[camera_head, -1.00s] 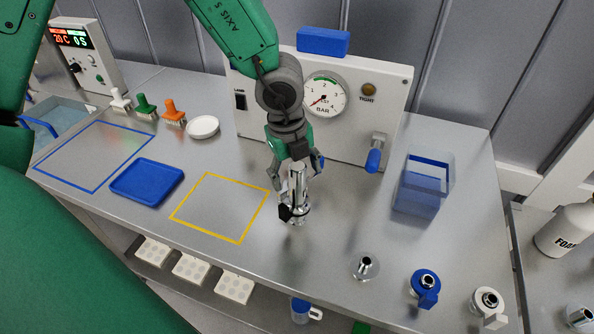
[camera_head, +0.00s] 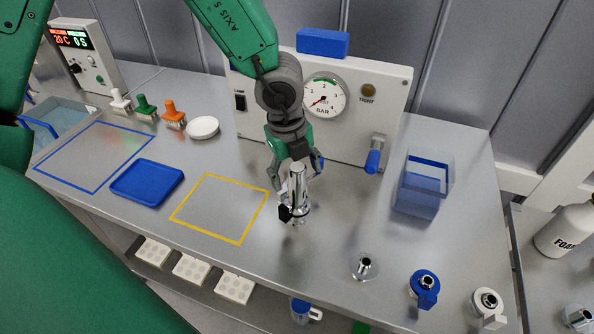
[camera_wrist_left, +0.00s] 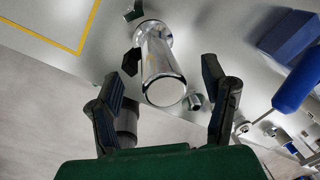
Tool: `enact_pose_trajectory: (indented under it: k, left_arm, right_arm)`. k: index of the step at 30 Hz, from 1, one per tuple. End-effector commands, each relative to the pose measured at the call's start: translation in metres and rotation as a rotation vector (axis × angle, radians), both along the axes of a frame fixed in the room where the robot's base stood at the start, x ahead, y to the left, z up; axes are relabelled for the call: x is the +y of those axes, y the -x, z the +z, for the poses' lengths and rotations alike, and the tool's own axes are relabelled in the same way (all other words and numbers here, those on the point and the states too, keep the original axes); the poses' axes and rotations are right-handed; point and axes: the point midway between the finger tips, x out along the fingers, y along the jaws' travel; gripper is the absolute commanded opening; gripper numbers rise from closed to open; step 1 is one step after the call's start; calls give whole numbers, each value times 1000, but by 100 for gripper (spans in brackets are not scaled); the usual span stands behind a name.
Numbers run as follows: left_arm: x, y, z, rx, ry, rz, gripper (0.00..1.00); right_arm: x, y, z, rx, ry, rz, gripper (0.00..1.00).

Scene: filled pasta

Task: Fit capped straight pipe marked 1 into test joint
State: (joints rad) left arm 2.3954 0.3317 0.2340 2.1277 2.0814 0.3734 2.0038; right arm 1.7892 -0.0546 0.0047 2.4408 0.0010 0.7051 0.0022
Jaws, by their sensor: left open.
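A shiny metal straight pipe (camera_head: 298,182) stands upright at the bench, in front of the gauge panel. A black clamp piece (camera_head: 285,213) sits at its lower left, where the pipe meets the metal fitting of the test joint; how deep it sits cannot be told. In the left wrist view the pipe (camera_wrist_left: 162,70) points its round end towards me, with the black piece (camera_wrist_left: 131,62) beside it. My left gripper (camera_head: 297,172) is open, its fingers on either side of the pipe's upper part with gaps showing in the wrist view (camera_wrist_left: 165,88). No mark 1 is legible. My right gripper is not seen.
The gauge panel (camera_head: 356,130) with a blue-handled lever (camera_head: 374,158) stands behind. A clear blue bin (camera_head: 419,190) is to the right. Several fittings (camera_head: 425,282) line the front right edge. A blue tray (camera_head: 147,183) and empty yellow outline (camera_head: 210,231) lie left.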

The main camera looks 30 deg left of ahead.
Motion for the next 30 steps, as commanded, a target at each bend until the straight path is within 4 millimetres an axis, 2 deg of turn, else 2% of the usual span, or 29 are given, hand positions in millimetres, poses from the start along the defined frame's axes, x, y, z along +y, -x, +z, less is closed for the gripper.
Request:
enact_pose_trajectory:
  k: [22,30]
  left_arm:
    - [4,6,62,-1,1,1,67]
    - [5,7,66,0,0,0,67]
  right_arm:
    - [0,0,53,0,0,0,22]
    - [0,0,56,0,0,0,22]
